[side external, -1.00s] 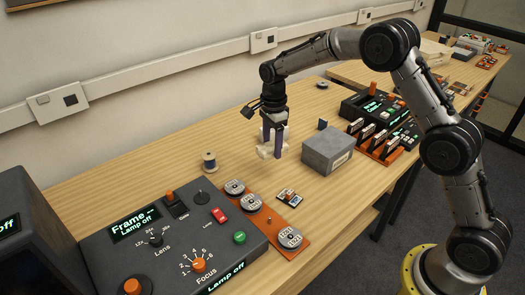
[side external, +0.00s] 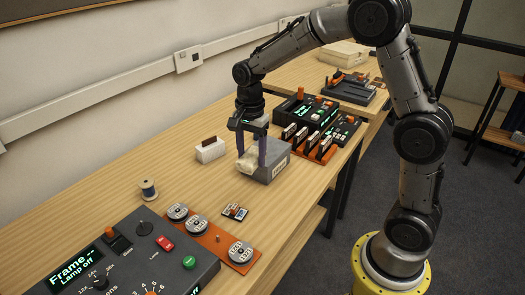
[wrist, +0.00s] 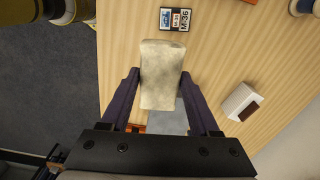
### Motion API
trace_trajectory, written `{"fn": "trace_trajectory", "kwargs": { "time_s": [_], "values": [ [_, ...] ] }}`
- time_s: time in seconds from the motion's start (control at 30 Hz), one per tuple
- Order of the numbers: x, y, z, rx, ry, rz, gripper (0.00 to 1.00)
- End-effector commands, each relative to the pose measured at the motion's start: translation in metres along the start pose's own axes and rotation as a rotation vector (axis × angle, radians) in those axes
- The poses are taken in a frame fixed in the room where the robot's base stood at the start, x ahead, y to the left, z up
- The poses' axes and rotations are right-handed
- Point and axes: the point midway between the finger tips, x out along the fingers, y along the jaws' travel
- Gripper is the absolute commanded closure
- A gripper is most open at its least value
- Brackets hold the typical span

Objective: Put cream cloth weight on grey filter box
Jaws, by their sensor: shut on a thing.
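The cream cloth weight (side external: 246,162) is a pale, soft-looking block. My gripper (side external: 250,152) is shut on it, with one dark finger on each side. In the wrist view the weight (wrist: 160,60) sits between the fingers of my gripper (wrist: 160,76) and juts out past their tips. The grey filter box (side external: 276,166) is directly by the gripper in the side view. In the wrist view part of the box (wrist: 170,122) shows below the weight's near end; the rest is hidden. I cannot tell whether the weight touches the box.
A white holder with a brown card (side external: 210,151) stands left of the box. An orange rack of upright cards (side external: 324,150) stands close on its right. A small M-36 cartridge (side external: 235,211) and a spool (side external: 148,190) lie nearer. Bare wood lies between.

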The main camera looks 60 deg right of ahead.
Motion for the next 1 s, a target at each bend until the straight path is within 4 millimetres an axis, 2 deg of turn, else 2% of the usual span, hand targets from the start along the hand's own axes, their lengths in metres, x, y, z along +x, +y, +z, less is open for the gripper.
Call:
{"fn": "trace_trajectory", "kwargs": {
  "time_s": [0.03,0.2,0.3,0.47,0.57,0.67,1.0],
  "values": [
    [-0.012,0.013,-0.017,-0.007,0.002,-0.007,1.00],
    [-0.040,0.052,-0.061,0.000,0.003,-0.006,1.00],
    [-0.051,0.068,-0.079,0.047,0.002,-0.004,1.00],
    [-0.061,0.079,-0.095,0.104,0.001,-0.002,1.00],
    [-0.059,0.075,-0.101,0.115,0.000,0.001,1.00],
    [-0.051,0.062,-0.109,0.116,0.000,0.002,1.00],
    [-0.020,0.000,-0.143,0.116,0.000,0.001,1.00]
  ]
}}
